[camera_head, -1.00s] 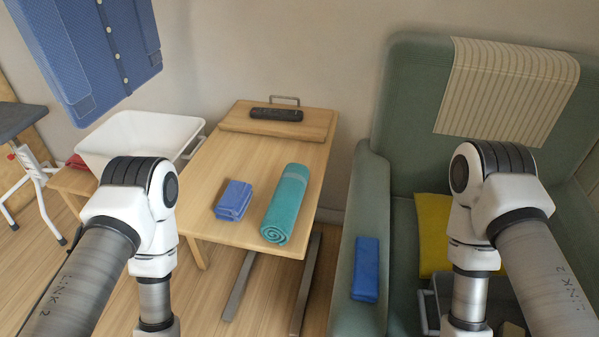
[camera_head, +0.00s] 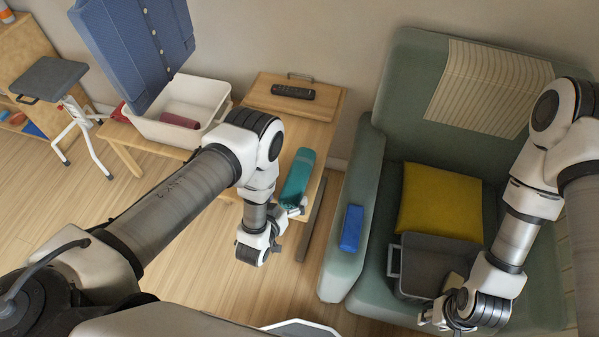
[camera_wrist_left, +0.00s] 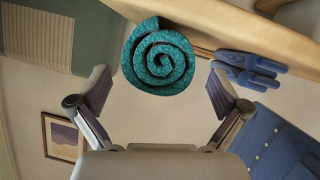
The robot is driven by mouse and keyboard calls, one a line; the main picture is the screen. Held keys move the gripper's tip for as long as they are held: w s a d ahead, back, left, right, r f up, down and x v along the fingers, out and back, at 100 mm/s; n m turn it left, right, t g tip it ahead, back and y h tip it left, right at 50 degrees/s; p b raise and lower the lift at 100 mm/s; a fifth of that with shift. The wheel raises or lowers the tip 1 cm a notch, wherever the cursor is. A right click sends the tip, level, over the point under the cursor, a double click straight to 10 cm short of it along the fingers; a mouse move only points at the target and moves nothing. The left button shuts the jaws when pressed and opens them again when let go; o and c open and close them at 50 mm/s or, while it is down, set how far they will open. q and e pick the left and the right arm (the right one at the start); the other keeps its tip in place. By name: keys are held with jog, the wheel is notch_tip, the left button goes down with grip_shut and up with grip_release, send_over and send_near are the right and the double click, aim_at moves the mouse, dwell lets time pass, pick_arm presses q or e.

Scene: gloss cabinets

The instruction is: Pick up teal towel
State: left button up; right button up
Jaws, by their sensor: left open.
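The teal towel (camera_head: 298,178) is a roll lying on the wooden table, its near end toward the table's front edge. My left gripper (camera_head: 290,212) is at that near end. In the left wrist view the towel's spiral end (camera_wrist_left: 160,58) shows ahead, between the spread fingers of my left gripper (camera_wrist_left: 158,88). The fingers are open and empty, and the towel looks a little beyond them. My right gripper (camera_head: 442,316) is low over the armchair's front, far from the towel; its jaws are too small to judge.
A white bin (camera_head: 160,132) stands left. The green armchair (camera_head: 350,175) at right has a blue item (camera_head: 351,228) on its armrest, a yellow cushion (camera_head: 437,200) and a grey container (camera_head: 440,250).

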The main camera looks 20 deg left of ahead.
aim_at(292, 189)
pick_arm(q)
jog(key=p+x, duration=0.1)
jog(key=x, duration=0.3)
jog(key=shift+r, duration=0.15)
jog(key=shift+w, duration=0.2)
jog(key=c, duration=1.2)
